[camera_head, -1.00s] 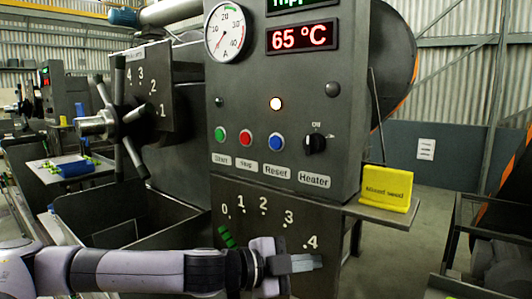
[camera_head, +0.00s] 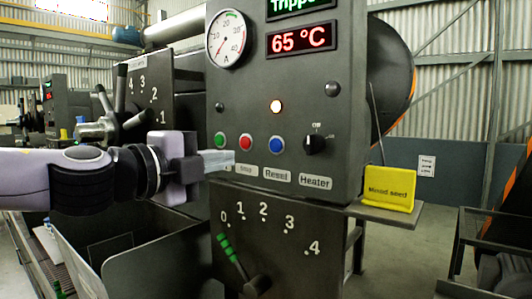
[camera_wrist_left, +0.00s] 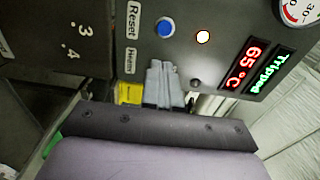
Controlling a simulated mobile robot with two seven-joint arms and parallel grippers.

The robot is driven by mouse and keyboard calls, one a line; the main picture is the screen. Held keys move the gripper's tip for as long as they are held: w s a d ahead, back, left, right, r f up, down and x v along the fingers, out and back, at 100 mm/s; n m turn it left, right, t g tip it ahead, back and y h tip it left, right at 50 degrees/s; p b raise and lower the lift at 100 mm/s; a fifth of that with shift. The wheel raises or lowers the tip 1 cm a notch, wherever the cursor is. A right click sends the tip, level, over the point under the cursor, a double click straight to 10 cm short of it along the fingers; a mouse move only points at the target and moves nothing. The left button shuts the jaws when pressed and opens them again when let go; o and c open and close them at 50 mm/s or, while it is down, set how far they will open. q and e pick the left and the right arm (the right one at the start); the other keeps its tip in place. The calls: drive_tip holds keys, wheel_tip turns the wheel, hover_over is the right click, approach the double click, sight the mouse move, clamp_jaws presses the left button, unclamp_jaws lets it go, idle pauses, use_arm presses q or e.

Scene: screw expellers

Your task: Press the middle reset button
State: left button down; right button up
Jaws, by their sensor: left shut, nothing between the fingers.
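The blue reset button (camera_head: 277,145) sits on the dark control panel above the "Reset" label (camera_head: 276,174). It also shows in the left wrist view (camera_wrist_left: 165,27), clear of the fingers. My left gripper (camera_head: 222,160) is shut and empty. In the left wrist view the closed fingers (camera_wrist_left: 160,75) point toward the panel, below the blue button; the depth gap is hard to judge. My right gripper is out of view.
Green (camera_head: 220,139) and red (camera_head: 246,142) buttons are left of the blue one, the heater knob (camera_head: 314,145) right. An amber lamp (camera_head: 276,107) is lit; the displays read "Tripped" and 65 °C. A green-handled lever (camera_head: 228,251) is below. A yellow sign (camera_head: 389,188) stands right.

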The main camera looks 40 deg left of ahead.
use_arm(q)
drive_tip(key=shift+s+a+r, duration=0.25)
drive_tip(key=shift+s, duration=0.2)
drive_tip(key=shift+w+r, duration=0.1)
drive_tip(key=shift+w, duration=0.05)
drive_tip(key=p, duration=0.6)
approach(276, 145)
drive_tip(key=shift+w+a+p, duration=0.1)
drive_tip(key=shift+w+p, duration=0.65)
drive_tip(key=shift+w, duration=0.5)
drive_tip(key=shift+w+a+p, duration=0.15)
drive_tip(key=shift+w+p, duration=0.6)
drive_tip(key=shift+w, duration=0.55)
drive_tip(key=shift+w+a, duration=0.1)
drive_tip(key=shift+w, duration=0.75)
